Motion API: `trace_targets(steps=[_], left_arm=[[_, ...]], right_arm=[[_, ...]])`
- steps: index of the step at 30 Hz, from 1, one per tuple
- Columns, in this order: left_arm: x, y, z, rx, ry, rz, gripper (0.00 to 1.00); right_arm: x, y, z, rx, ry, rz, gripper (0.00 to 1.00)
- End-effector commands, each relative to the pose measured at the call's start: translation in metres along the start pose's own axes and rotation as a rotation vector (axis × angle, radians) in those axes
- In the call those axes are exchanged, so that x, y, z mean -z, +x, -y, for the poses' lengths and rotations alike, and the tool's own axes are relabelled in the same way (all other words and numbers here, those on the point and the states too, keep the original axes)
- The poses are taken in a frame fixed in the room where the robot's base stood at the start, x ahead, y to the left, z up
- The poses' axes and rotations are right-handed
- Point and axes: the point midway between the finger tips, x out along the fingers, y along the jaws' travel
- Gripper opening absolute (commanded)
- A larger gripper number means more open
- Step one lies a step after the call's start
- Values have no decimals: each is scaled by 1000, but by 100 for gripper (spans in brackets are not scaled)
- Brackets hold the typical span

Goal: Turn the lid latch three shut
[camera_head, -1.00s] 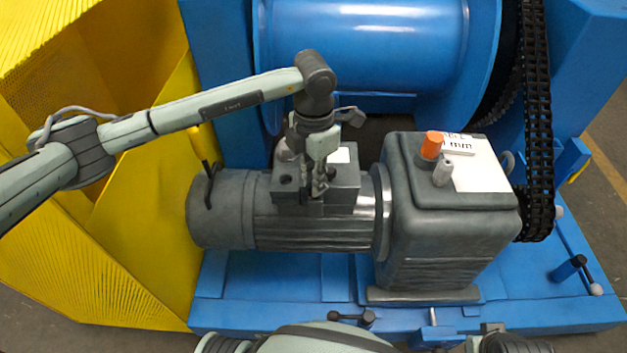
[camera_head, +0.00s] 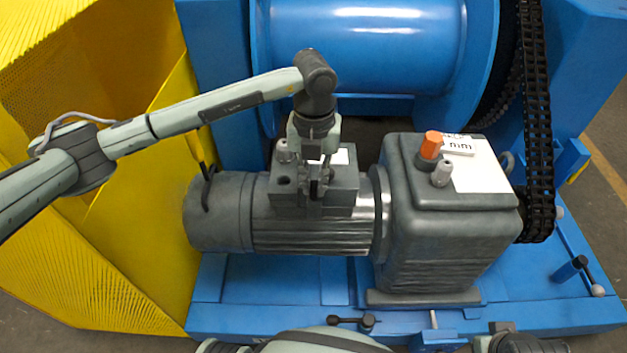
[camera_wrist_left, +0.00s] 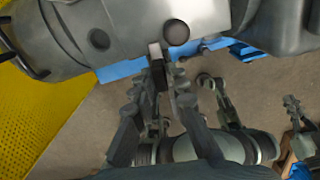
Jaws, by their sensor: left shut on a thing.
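The grey terminal box (camera_head: 345,196) sits on top of the grey motor (camera_head: 225,210). My left gripper (camera_head: 317,192) points down at the box's front side. In the left wrist view, my left gripper (camera_wrist_left: 157,62) is shut on a small narrow grey piece at the box edge, which looks like the lid latch (camera_wrist_left: 154,50). The fingers hide most of the latch, and I cannot read its number or tell its exact angle. A dark round knob (camera_wrist_left: 176,32) is close to the fingertips, and a round hole (camera_wrist_left: 98,39) is farther left.
The grey gearbox (camera_head: 445,230), with an orange cap (camera_head: 431,145) and a grey plug (camera_head: 441,173), stands right of the box. The blue drum (camera_head: 360,45) is behind. A yellow guard (camera_head: 90,230) is at left, the black chain (camera_head: 537,110) at right.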

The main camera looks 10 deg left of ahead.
Motion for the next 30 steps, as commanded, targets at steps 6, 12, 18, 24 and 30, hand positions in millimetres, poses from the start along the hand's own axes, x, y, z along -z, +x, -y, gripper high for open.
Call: trace_targets(steps=[6,12,18,24,30], left_arm=[[-1,-1,1,1,-82,2,0],[-1,-1,1,1,-113,2,0],[-1,-1,1,1,-117,3,0],[-1,-1,1,1,-117,3,0],[-1,-1,1,1,-116,2,34]], right_arm=[[-4,1,0,0,-1,9,0],[-5,2,0,0,-1,11,0],[-5,2,0,0,-1,11,0],[-3,2,0,0,-1,9,0],[0,2,-1,-1,0,3,0]])
